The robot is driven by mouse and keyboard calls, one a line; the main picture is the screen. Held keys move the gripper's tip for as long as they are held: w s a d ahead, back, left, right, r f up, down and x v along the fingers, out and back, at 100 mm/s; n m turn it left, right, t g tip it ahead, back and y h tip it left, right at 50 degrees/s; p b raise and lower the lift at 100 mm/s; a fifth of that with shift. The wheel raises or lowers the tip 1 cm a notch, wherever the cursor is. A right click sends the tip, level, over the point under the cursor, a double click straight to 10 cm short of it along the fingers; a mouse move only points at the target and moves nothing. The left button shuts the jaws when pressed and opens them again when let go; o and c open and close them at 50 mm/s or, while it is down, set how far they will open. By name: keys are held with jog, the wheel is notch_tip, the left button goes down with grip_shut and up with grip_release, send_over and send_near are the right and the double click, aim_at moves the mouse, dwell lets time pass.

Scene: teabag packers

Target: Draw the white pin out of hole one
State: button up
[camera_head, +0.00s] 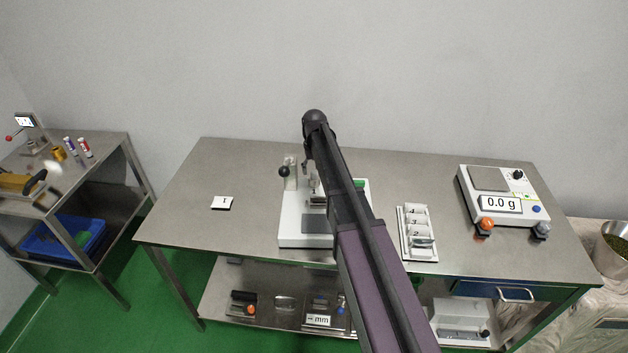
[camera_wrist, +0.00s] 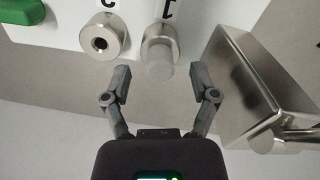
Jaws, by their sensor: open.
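In the wrist view, the white pin (camera_wrist: 159,71) shows as a pale round end sticking out of a metal bushing (camera_wrist: 160,37), which I take as hole one. The mark (camera_wrist: 168,9) beside it is upside down and partly cut off. My gripper (camera_wrist: 162,79) is open, with one finger on each side of the pin's end. A gap shows between the pin and each finger, and the jaws are empty. In the head view, the white-based device (camera_head: 302,232) stands on the steel table, and my arm hides much of it, the pin and my gripper.
A second bushing (camera_wrist: 103,38) with an open hole sits to the left of the pin in the wrist view. A green part (camera_wrist: 20,12) is at the upper left. A metal box-like part (camera_wrist: 262,88) stands close to the right finger. The scale (camera_head: 503,200) is at the table's right.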

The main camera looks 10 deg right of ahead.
jog(key=shift+f+b, duration=0.45)
jog(key=shift+f, duration=0.25)
grip_shut()
